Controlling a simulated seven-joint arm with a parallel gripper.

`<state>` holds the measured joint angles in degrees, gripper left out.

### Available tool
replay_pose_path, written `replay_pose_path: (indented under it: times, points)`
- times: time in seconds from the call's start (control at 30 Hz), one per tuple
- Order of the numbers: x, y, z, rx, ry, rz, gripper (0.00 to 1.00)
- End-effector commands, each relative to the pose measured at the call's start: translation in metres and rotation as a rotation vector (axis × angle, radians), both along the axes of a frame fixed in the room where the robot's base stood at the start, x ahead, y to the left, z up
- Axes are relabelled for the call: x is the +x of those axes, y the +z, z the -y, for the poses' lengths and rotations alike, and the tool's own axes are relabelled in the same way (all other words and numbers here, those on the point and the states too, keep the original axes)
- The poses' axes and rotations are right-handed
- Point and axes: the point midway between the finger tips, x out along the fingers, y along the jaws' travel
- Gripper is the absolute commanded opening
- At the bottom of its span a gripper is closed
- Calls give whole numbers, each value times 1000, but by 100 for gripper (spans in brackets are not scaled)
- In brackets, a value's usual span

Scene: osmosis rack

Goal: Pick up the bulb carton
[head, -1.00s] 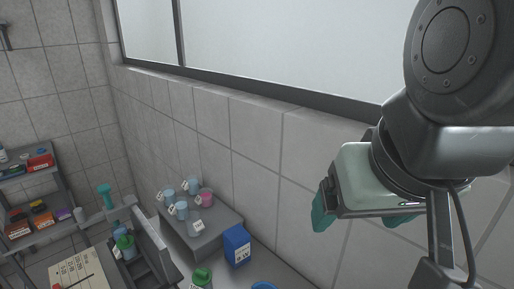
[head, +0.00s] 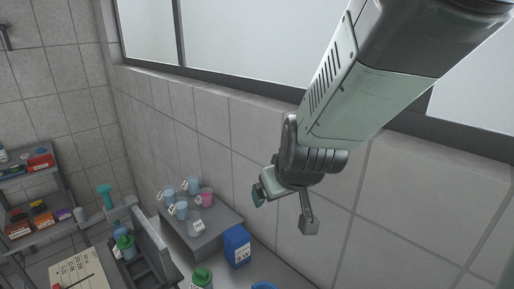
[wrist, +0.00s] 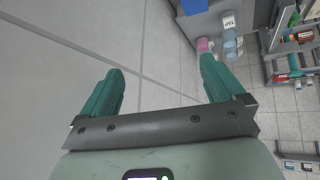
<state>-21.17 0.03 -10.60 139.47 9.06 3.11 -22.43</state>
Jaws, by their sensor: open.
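A blue carton (head: 237,246) with a white label stands upright on the grey counter by the tiled wall, at the lower middle of the head view; I take it to be the bulb carton. A blue patch (wrist: 193,6), probably the same carton, shows cut off at the top edge of the wrist view. My gripper (head: 257,194) is up in the air, above and slightly right of the carton, and apart from it. In the wrist view its two green fingers (wrist: 160,72) are spread wide with nothing between them.
Several labelled cups, one pink (head: 205,197), stand on a grey raised block (head: 222,232) just left of the carton. A green-lidded jar (head: 202,277) and a blue round item (head: 264,286) are in front. A shelf (head: 35,180) stands far left. The tiled wall is close behind.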

Motion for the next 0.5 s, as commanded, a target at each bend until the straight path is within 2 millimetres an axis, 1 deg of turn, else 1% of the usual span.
replay_pose_path:
  times: [0.03,0.1,0.17,0.2,0.3,0.5]
  points:
    - [12,-23,-8,-41,30,10,96]
    - [28,-49,-15,-101,66,45,96]
    - [40,-71,-20,-162,100,80,96]
    - [46,-86,-23,-206,124,103,96]
    - [58,-119,-27,-320,184,165,96]
    - [70,-170,-31,-560,320,289,96]
